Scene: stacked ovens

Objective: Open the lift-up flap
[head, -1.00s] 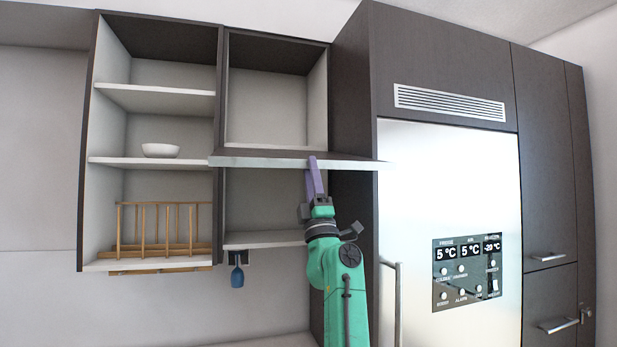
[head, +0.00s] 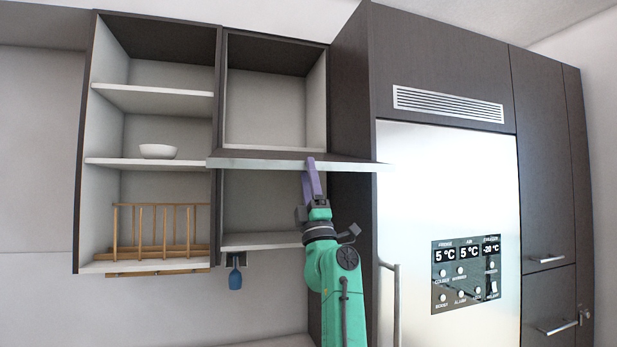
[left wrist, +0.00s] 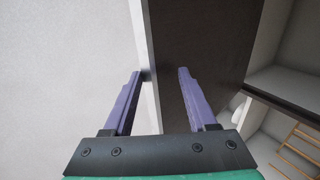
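The lift-up flap (head: 250,162) shows in the head view as a dark panel with a light front edge, jutting out roughly level from the middle of the open cabinet. My left gripper (head: 312,168) comes up from below, with its purple fingers at the flap's front edge, right of its middle. In the left wrist view the two fingers (left wrist: 160,88) stand well apart. The flap's dark face (left wrist: 205,35) and light edge lie across the gap and behind the right finger. Whether the fingers touch the flap is not clear. My right gripper is in neither view.
Open shelves at the left hold a white bowl (head: 158,151) and a wooden rack (head: 160,228). A blue item (head: 235,278) hangs under the cabinet. A tall fridge unit (head: 450,185) with a handle (head: 397,300) stands close to the right of my arm.

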